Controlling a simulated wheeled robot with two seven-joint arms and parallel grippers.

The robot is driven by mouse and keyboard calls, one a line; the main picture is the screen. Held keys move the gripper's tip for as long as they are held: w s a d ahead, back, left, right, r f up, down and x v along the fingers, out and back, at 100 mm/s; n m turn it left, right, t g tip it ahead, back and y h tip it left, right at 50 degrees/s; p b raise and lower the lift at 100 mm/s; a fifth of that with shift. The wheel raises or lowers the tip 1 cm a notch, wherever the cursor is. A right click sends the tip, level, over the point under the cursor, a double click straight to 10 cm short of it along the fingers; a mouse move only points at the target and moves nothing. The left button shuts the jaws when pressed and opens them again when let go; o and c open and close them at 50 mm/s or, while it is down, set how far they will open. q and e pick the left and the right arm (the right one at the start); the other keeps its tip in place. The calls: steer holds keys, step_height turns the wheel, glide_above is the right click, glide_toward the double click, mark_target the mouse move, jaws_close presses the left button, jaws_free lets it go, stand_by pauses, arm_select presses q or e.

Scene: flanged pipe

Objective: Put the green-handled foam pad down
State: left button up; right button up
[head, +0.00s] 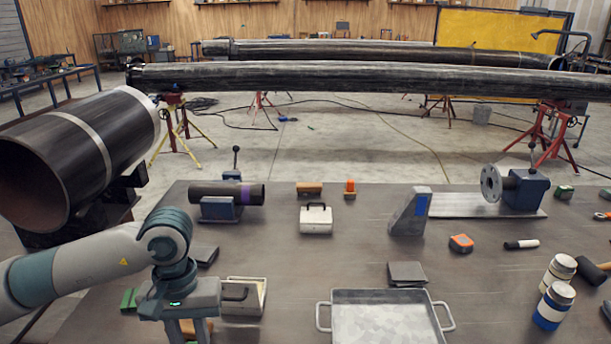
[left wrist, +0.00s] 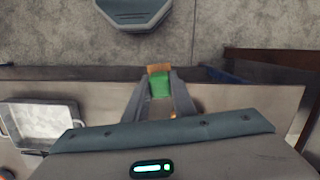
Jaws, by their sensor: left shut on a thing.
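In the left wrist view, my left gripper (left wrist: 160,88) is shut on the green-handled foam pad (left wrist: 160,84). Its green part sits between the two fingers, and a brown-orange end shows just past the fingertips. In the head view, my left gripper (head: 187,332) points down at the lower left, over the table's near left part. A small brown patch shows beside its fingers there, and the rest of the pad is hidden or cut off. I cannot tell whether the pad touches the table. My right gripper is in neither view.
The dark table (head: 300,270) holds a metal tray (head: 385,325) right of my gripper. A dark block (head: 407,273) and a pipe on a stand (head: 225,194) lie farther off.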

arm_select(q)
steer(key=shift+s+a+f+m, duration=0.2)
steer(key=shift+s+m, duration=0.15)
steer(key=shift+m, duration=0.35)
